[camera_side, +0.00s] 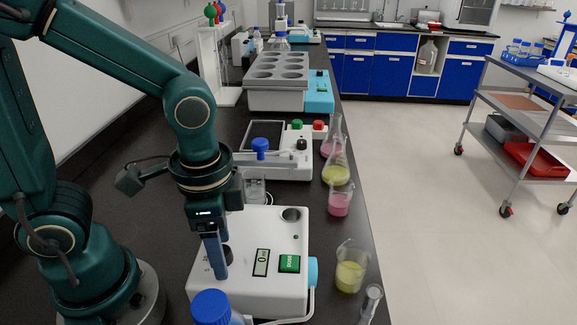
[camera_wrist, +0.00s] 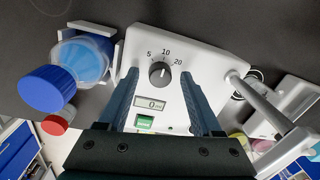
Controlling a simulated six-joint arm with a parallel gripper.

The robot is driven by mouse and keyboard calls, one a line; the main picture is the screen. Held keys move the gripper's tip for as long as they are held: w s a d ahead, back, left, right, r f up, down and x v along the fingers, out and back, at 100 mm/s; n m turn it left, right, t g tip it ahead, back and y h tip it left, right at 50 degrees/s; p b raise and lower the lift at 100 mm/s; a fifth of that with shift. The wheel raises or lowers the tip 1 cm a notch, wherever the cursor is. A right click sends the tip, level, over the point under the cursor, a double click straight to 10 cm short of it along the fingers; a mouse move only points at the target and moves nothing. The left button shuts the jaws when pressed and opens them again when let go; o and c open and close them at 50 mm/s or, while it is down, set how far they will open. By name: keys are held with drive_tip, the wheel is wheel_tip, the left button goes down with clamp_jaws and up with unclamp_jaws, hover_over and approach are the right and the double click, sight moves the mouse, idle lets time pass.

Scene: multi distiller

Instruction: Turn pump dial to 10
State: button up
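The pump is a white box (camera_side: 255,285) on the dark bench in the side view. Its face also shows in the wrist view (camera_wrist: 205,85). The black dial (camera_wrist: 159,73) has marks 5, 10 and 20 around its upper side; its exact pointer direction is too small to tell. The pump display (camera_wrist: 151,104) reads 0, with a green button (camera_wrist: 144,122) below. My gripper (camera_wrist: 159,76) is open and empty, with one finger on each side of the dial and visible gaps. In the side view my gripper (camera_side: 219,277) hangs beside the dial (camera_side: 227,254), partly hiding it.
A blue-capped bottle (camera_side: 211,306) stands in front of the pump, close to my gripper. Beakers with yellow (camera_side: 350,276) and pink liquid (camera_side: 340,203) stand to its right. A stirrer-like device (camera_side: 285,165) is behind the pump.

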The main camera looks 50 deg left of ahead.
drive_tip(key=shift+d+r, duration=0.15)
drive_tip(key=shift+r, duration=2.45)
drive_tip(key=shift+a+r, duration=0.2)
drive_tip(key=a+n+t, duration=0.1)
drive_tip(key=n, duration=0.1)
drive_tip(key=a+r+n+t, duration=0.1)
drive_tip(key=n+t, duration=0.1)
drive_tip(key=a+r+n+t, duration=0.1)
drive_tip(key=n+t, duration=0.1)
drive_tip(key=shift+s+a+n+h, duration=0.1)
drive_tip(key=shift+a+n+h, duration=0.05)
drive_tip(key=shift+n+h, duration=0.2)
